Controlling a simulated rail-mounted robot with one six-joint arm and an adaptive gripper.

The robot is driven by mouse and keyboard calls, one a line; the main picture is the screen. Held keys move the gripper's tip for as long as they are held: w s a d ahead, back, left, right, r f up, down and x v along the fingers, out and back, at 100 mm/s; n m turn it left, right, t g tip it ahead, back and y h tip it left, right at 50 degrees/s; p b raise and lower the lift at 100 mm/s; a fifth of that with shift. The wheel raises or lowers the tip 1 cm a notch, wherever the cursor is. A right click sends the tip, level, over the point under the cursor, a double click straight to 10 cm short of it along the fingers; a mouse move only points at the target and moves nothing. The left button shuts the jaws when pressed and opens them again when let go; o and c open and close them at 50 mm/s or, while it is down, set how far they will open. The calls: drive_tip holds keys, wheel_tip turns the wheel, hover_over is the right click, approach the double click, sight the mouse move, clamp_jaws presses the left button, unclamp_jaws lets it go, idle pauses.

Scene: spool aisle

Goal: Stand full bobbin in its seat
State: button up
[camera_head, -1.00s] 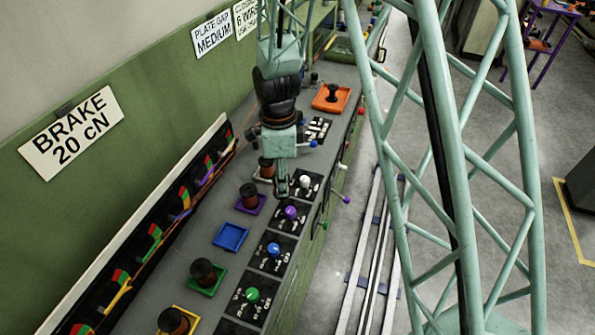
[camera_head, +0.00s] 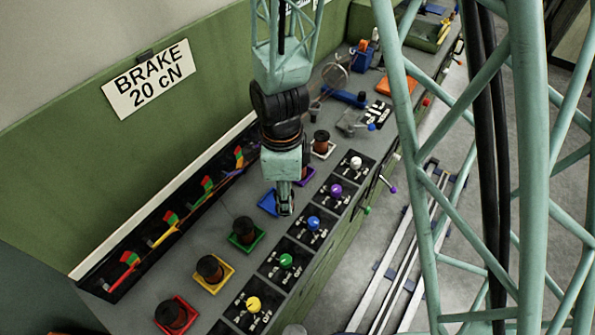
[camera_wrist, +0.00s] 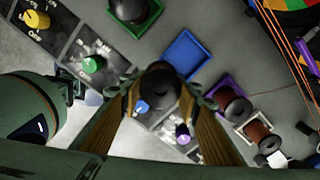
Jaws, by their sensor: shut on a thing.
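My gripper (camera_wrist: 162,98) is shut on a dark full bobbin (camera_wrist: 160,84), seen end-on between the fingers in the wrist view. In the head view my gripper (camera_head: 285,208) hangs over the bench beside the blue seat (camera_head: 267,204), and the held bobbin is not clearly seen there. The blue square seat is empty in the wrist view (camera_wrist: 185,54), just beyond the bobbin. The bobbin is apart from the seat's floor as pictured; its exact height is hard to tell.
Bobbins stand in the green (camera_head: 259,237), yellow (camera_head: 229,280), red (camera_head: 190,322), purple (camera_head: 309,175) and white (camera_head: 330,152) seats. Knob panels with a blue knob (camera_head: 313,223) and a green knob (camera_head: 286,260) line the front. Coloured gauges (camera_head: 170,218) run along the back.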

drive_tip(key=shift+s+a, duration=0.3)
drive_tip(key=shift+s, duration=0.25)
drive_tip(key=shift+s+a, duration=0.25)
drive_tip(key=shift+s, duration=0.25)
drive_tip(key=shift+w+a+n, duration=0.1)
drive_tip(key=shift+w+n, duration=0.05)
drive_tip(key=shift+n, duration=0.15)
